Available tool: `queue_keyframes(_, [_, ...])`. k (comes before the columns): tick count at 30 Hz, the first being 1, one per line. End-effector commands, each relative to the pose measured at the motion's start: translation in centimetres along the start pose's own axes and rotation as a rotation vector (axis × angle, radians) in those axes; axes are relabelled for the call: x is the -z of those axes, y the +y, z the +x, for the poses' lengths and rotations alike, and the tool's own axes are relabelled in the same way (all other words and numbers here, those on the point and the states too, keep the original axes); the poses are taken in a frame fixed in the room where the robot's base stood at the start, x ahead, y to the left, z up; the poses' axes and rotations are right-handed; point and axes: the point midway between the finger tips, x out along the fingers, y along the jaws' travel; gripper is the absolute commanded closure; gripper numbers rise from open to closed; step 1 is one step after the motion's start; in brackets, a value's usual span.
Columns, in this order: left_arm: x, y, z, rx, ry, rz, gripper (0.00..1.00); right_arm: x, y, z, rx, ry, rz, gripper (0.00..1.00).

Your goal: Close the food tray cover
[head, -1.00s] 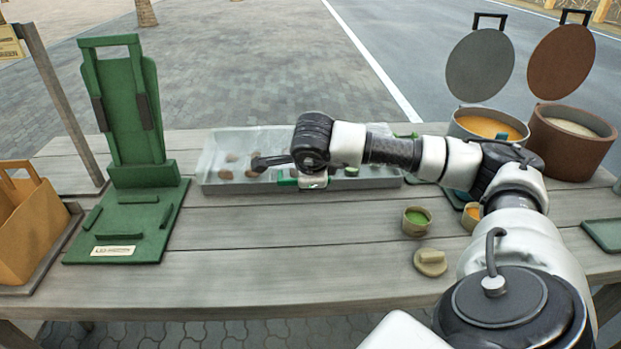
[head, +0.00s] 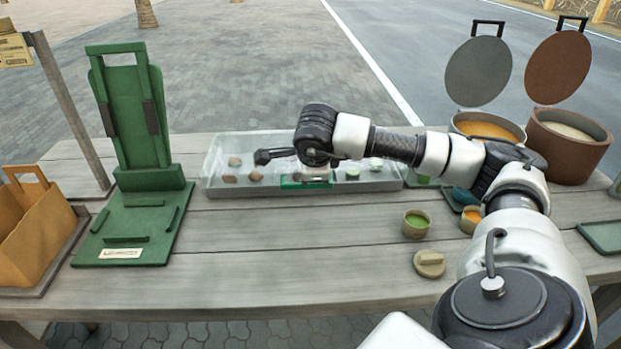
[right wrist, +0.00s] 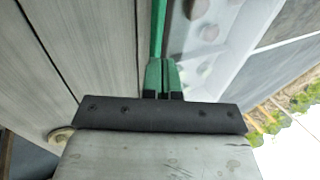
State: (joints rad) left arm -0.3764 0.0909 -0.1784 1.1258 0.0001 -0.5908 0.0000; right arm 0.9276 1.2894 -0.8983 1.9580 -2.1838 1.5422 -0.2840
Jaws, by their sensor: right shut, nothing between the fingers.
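The food tray (head: 213,187) is a clear, shallow, wide box at the back middle of the table, with several brown and green food pieces inside. A clear cover seems to lie over it, but its edges are hard to tell from the tray. A green strip (head: 290,184) shows at the front middle. My right gripper (right wrist: 162,76) is shut and empty, pointing down at the tray's front edge, beside a long green bar (right wrist: 158,30). Whether it touches is unclear. In the head view, my right wrist hides the middle of the tray. My left gripper is out of view.
A green stand (head: 130,130) and a tan basket (head: 38,225) are at left. Two open pots (head: 485,125) (head: 570,150) stand at back right. Small cups (head: 415,223) and a beige knobbed lid (head: 429,263) lie right of centre. The front middle tabletop is clear.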

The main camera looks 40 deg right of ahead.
Motion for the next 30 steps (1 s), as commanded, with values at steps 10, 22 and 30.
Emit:
queue_keyframes(10, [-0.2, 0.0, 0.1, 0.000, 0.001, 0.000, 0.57, 0.1, 4.0, -5.6, 0.006, -0.004, -0.003, 1.00])
queue_keyframes(22, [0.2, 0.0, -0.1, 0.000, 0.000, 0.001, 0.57, 0.2, 6.2, -8.1, 0.005, -0.002, 0.001, 1.00])
queue_keyframes(30, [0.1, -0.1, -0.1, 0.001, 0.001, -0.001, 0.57, 0.2, 6.2, -8.1, 0.005, -0.002, 0.001, 1.00])
